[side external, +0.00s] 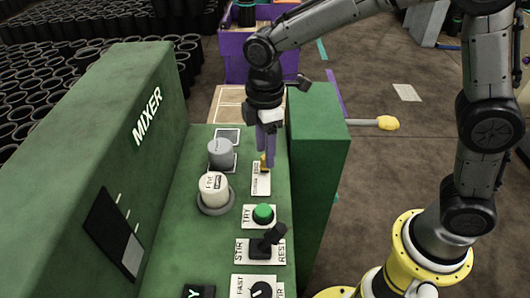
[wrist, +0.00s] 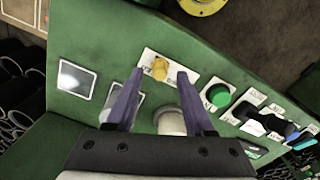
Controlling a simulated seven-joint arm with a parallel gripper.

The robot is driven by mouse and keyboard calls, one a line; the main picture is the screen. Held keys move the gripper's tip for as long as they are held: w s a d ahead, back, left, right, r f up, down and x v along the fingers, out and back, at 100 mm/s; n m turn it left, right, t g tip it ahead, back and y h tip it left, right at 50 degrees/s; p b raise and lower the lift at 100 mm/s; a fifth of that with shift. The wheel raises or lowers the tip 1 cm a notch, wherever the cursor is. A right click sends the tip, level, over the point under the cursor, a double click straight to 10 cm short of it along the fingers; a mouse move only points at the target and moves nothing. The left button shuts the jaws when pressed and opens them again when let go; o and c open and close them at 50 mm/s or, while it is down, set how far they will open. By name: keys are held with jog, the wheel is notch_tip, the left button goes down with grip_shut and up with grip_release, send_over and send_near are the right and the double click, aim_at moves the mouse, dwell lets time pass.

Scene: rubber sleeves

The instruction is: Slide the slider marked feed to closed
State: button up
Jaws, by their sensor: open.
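The slider is a small yellow knob (side external: 264,161) on a white plate (side external: 261,184) on the green mixer panel; the print on the plate is too small to read. In the side view the knob sits near the plate's far end. My gripper (side external: 266,150) is above the panel at the knob, pointing down. In the wrist view the knob (wrist: 160,68) shows between the two purple fingertips of my gripper (wrist: 160,72), with a gap on each side. The gripper is open and holds nothing. Whether the fingertips are level with the knob is unclear.
A white cylinder (side external: 214,186) and a grey one (side external: 221,153) stand left of the slider. A green button (side external: 263,213), a black lever (side external: 268,242) and a dial (side external: 261,291) lie nearer the camera. A green block (side external: 318,125) rises on the right.

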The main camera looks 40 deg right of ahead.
jog(key=shift+f, duration=0.85)
grip_shut()
